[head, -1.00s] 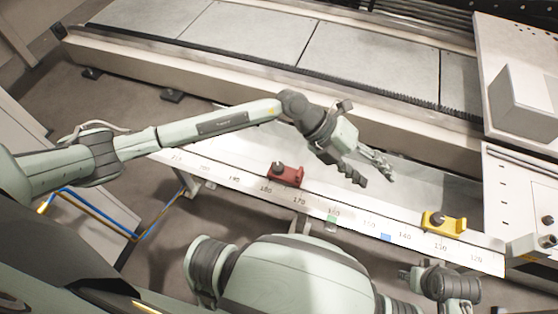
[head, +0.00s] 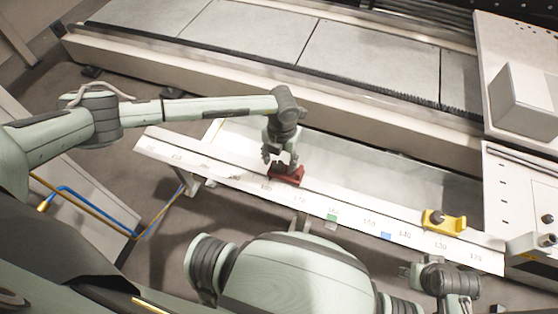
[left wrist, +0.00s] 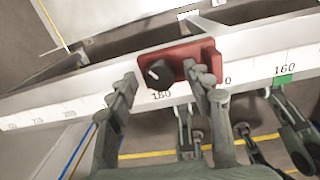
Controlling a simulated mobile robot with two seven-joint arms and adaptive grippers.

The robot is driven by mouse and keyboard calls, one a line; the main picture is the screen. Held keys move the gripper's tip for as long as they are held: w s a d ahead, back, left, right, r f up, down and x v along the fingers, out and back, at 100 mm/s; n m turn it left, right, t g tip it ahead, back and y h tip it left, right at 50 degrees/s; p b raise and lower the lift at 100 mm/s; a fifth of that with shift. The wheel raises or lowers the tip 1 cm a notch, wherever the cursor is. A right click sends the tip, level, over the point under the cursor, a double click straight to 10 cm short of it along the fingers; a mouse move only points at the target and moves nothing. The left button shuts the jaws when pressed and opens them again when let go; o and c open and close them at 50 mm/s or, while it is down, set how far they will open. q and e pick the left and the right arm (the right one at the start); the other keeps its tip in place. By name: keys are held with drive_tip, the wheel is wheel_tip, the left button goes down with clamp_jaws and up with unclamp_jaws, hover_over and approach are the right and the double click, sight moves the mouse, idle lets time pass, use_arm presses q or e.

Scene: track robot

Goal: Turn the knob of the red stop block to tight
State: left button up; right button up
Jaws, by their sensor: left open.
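The red stop block (head: 290,178) sits on the long white scale rail, partly hidden behind my left gripper in the head view. In the left wrist view the red block (left wrist: 190,54) lies near the 180 mark, with its black knob (left wrist: 158,73) facing the camera. My left gripper (head: 280,164) is open and empty, pointing down at the block. In the left wrist view its fingers (left wrist: 160,76) appear on either side of the knob; I cannot tell whether they touch it. Part of my right arm (head: 440,280) shows at lower right, its jaws unclear.
A yellow stop block (head: 444,222) sits further right on the scale rail (head: 215,172). A green marker (head: 331,218) and a blue marker (head: 386,237) are on the rail's front. A grey machine housing (head: 520,190) stands at the right end. The rail between the two blocks is clear.

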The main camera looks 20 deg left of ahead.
use_arm(q)
drive_tip(key=shift+f, duration=0.2)
drive_tip(key=shift+c, duration=0.6)
drive_tip(key=c, duration=0.9)
drive_tip(key=shift+c, duration=0.7)
